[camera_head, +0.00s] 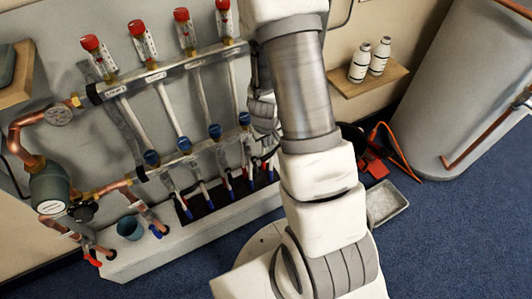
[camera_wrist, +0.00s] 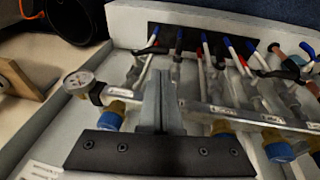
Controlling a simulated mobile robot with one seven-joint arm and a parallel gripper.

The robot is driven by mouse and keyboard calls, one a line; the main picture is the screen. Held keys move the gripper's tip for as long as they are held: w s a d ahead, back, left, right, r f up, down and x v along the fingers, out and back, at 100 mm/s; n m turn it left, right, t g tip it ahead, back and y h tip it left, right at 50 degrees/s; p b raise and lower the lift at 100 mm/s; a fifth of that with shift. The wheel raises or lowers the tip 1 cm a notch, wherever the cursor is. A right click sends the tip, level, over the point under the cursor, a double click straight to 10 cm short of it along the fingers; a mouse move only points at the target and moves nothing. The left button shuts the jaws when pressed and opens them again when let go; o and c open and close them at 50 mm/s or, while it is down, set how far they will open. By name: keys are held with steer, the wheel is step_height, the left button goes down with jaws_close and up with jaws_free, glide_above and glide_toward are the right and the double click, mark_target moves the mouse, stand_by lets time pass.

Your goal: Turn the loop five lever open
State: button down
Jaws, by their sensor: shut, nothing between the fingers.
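My gripper (camera_wrist: 160,90) is shut and empty in the wrist view, over the manifold; no contact with a lever is visible. The arm mostly hides it in the head view.
A gauge (camera_wrist: 80,82) is left of my fingers in the wrist view. A blue-grey cup (camera_head: 130,228) stands on the white ledge. A shelf (camera_head: 370,78) with two white bottles, a large grey tank (camera_head: 460,85) and a metal tray (camera_head: 386,203) are at the right.

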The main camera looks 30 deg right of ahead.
steer(key=b, duration=0.5)
glide_toward(267, 156)
steer(key=x, duration=0.7)
steer(key=shift+s+a, duration=0.1)
